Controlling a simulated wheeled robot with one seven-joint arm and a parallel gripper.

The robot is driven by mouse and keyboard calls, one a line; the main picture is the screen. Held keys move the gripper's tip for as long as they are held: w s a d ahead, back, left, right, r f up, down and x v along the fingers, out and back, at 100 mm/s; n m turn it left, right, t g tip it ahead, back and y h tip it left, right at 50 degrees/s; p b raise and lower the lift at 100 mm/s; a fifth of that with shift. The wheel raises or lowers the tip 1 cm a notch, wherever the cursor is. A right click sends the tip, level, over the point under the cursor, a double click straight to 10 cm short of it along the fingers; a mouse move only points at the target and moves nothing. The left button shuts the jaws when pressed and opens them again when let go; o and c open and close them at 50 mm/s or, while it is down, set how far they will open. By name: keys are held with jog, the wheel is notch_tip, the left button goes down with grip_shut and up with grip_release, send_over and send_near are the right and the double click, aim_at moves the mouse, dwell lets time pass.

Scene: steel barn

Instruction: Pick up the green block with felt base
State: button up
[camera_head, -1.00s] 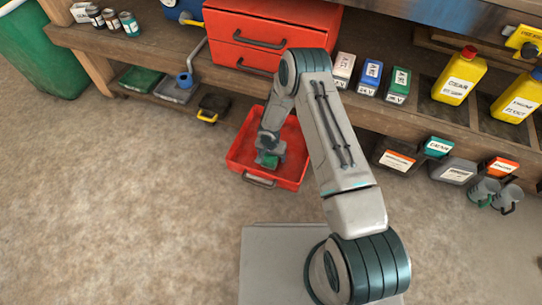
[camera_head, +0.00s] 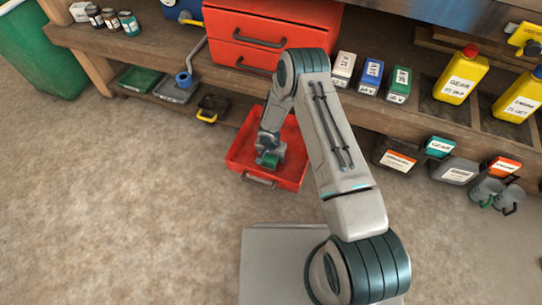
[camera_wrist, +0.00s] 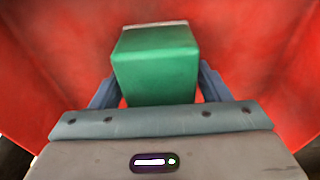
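The green block (camera_wrist: 156,72) fills the middle of the wrist view, with a pale strip along its far edge. In the head view the block (camera_head: 268,160) shows small inside the open red drawer (camera_head: 296,172), partly covered by my gripper (camera_head: 270,151). In the wrist view my gripper's blue-grey fingers (camera_wrist: 157,86) stand on either side of the block, their tips against its sides. It looks shut on the block. Whether the block touches the drawer floor cannot be told.
Red drawer walls surround my gripper. The red cabinet (camera_head: 265,40) and wooden bench (camera_head: 400,118) stand behind. A black bin with a yellow handle (camera_head: 211,108) lies left of the drawer. Yellow jugs (camera_head: 460,77) stand at right. The floor in front is clear.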

jog(key=c, duration=0.8)
jog(key=shift+o, duration=0.2)
jog(key=shift+r+p, duration=0.45)
jog(key=shift+p, duration=0.25)
notch_tip(320, 180, up, 10)
jog(key=p, duration=0.3)
jog(key=shift+f, duration=0.2)
jog(key=shift+o, duration=1.1)
jog(key=shift+c, duration=0.2)
